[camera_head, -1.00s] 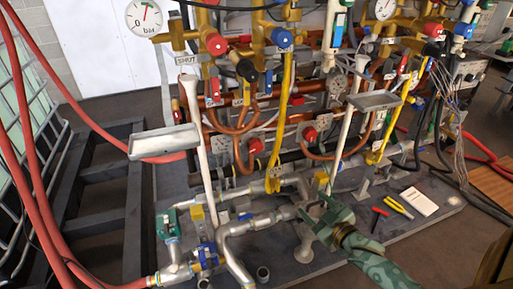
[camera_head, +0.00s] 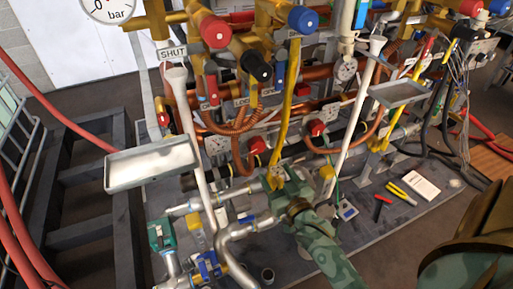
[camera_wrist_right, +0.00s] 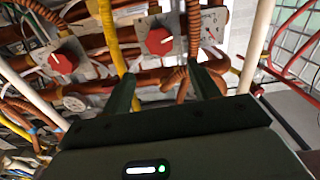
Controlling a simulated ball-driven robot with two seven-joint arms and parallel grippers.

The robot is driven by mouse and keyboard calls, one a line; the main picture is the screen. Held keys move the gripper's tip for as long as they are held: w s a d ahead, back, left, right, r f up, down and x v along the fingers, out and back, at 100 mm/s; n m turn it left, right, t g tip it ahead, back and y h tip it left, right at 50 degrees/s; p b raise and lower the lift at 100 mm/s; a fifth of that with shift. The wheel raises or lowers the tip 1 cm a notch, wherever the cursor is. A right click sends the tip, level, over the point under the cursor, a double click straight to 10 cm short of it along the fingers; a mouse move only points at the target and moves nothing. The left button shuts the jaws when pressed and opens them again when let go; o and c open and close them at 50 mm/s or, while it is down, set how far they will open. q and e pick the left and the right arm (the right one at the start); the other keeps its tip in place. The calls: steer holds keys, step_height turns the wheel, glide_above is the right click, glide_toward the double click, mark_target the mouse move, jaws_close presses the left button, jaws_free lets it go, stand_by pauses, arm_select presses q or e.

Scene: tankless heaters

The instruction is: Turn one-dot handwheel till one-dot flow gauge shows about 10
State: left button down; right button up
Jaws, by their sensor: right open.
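Two red handwheels show low on the pipe rig: a left one (camera_head: 256,145) and a right one (camera_head: 316,128). Their dot marks are too small to read. In the right wrist view, the nearer red handwheel (camera_wrist_right: 160,40) stands beyond my fingers, beside a small gauge (camera_wrist_right: 212,24) whose reading I cannot make out. The other handwheel (camera_wrist_right: 62,61) is further left there. My right gripper (camera_head: 279,177) is open and empty, its two fingers (camera_wrist_right: 163,77) pointing at the rig, apart from the handwheel. My left gripper is out of view.
A yellow hose (camera_head: 286,115) hangs between the handwheels. White posts and grey trays (camera_head: 150,165) flank the area. Copper pipes and orange flexible hoses crowd the rig. Silver pipes (camera_head: 245,230) lie low in front. Tools and a white card (camera_head: 422,187) lie on the base plate.

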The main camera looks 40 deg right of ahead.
mark_target(258, 147)
steer(key=b+x, duration=0.1)
steer(key=x, duration=0.2)
steer(key=b+x, duration=0.2)
steer(key=x, duration=0.2)
steer(key=b+x, duration=0.1)
steer(key=x, duration=0.3)
steer(key=shift+w+f, duration=0.2)
steer(key=shift+f, duration=0.05)
steer(key=shift+w+d+r, duration=0.1)
steer(key=shift+w+r, duration=0.1)
steer(key=shift+w, duration=0.3)
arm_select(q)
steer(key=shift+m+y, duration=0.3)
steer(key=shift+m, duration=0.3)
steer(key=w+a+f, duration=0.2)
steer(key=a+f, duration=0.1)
